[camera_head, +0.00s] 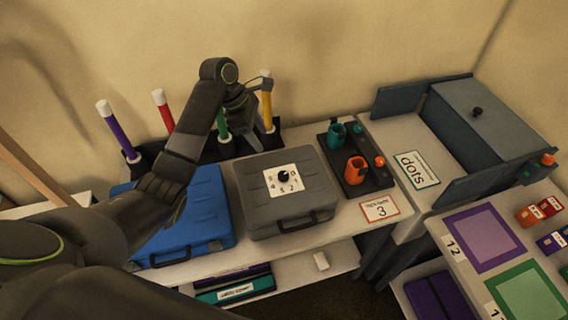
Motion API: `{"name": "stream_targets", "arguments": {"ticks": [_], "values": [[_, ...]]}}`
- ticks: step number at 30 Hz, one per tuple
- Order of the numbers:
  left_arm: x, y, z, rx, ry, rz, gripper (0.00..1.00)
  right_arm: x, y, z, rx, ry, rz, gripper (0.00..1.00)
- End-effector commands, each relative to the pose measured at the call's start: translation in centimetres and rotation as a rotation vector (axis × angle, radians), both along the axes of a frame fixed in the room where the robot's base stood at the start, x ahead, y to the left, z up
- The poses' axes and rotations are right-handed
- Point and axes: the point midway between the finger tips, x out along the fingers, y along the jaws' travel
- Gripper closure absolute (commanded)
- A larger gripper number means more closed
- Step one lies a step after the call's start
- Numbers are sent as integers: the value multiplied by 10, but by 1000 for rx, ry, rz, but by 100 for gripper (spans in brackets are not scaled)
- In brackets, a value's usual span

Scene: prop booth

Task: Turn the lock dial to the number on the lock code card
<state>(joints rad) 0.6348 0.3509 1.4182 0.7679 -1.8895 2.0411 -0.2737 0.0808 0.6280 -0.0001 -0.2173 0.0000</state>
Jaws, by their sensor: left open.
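The lock dial (284,176) is a small black knob on a white number plate (272,189), fixed to the lid of a closed grey case (253,217). Digits ring the knob, but they are small and I cannot tell which one the pointer faces. The lock code card (380,208) is white with an orange-red border, lies right of the case and reads 3. My left gripper (258,108) is open behind the grey case, by the yellow stick, and apart from the dial. My right gripper is not in view.
A blue case (190,222) lies left of the grey one. Purple (115,130), red (163,110), green and yellow (267,105) white-capped sticks stand in a dark rack behind. A black tray (370,180) holds teal and orange cups (356,171).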

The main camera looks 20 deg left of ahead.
Motion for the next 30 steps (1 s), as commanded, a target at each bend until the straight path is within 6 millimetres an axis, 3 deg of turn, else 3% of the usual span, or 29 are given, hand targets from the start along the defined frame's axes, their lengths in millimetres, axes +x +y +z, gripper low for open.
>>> {"name": "stream_targets", "arguments": {"ticks": [4, 9, 20, 30], "values": [[1, -12, -25, -3, 5, -1, 48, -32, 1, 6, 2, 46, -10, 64], [3, -26, -60, -2, 6, -1, 48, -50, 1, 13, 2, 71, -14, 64], [8, -51, -123, 0, 4, -3, 48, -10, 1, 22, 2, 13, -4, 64], [11, -60, -146, 2, 1, -2, 48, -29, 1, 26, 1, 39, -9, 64]]}}
